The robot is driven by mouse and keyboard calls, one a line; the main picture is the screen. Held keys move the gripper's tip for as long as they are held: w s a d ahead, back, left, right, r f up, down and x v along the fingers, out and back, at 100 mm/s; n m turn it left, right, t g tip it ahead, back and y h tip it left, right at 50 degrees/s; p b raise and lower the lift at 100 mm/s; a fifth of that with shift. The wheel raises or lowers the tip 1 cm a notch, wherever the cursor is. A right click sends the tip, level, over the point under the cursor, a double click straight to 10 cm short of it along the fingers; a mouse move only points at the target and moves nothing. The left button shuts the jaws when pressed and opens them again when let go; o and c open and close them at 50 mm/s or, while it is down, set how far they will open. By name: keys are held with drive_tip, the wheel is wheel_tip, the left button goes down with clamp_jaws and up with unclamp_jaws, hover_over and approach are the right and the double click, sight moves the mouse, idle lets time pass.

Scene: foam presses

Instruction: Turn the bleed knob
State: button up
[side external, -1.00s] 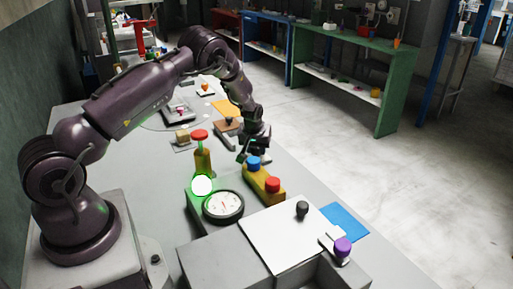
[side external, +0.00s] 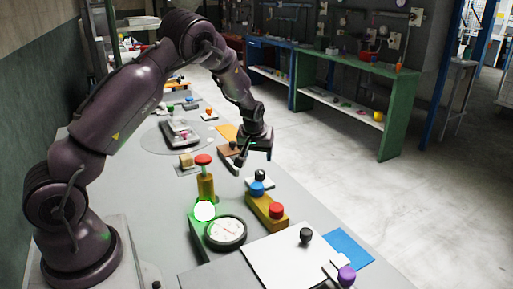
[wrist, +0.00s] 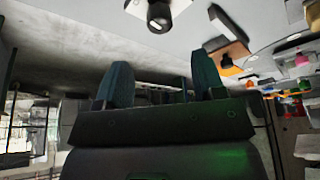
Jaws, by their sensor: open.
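No label shows which knob is the bleed knob. A small black knob (side external: 260,175) stands on a pale base just behind the blue button. What looks like the same black knob (wrist: 159,16) on its white base shows at the top of the wrist view. My gripper (side external: 254,157) hangs above and behind that knob, apart from it. In the wrist view, its two dark fingers (wrist: 162,80) are spread with nothing between them. Other knobs are a black one (side external: 306,235) on the white panel, a purple one (side external: 346,275), and a red one (side external: 203,160) on a yellow post.
A yellow block carries the blue button (side external: 257,188) and a red button (side external: 276,210). A round white gauge (side external: 226,231) and a glowing white lamp (side external: 204,211) on a green housing stand nearby. A blue sheet (side external: 346,247) lies at the right edge. Small blocks lie farther back.

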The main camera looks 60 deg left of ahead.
sight(261, 171)
drive_tip(key=shift+v, duration=1.5)
drive_tip(key=w+a+f+m, duration=0.1)
drive_tip(key=f, duration=0.3)
drive_tip(key=w+a+f+m+h, duration=0.1)
drive_tip(key=f+m, duration=0.1)
drive_tip(key=f, duration=0.2)
drive_tip(key=w+a+f+m+t, duration=0.1)
drive_tip(key=a+f, duration=0.1)
drive_tip(key=f, duration=0.2)
drive_tip(key=shift+w+a+m+h, duration=0.1)
drive_tip(key=shift+w+m+h, duration=0.2)
drive_tip(key=shift+w, duration=0.05)
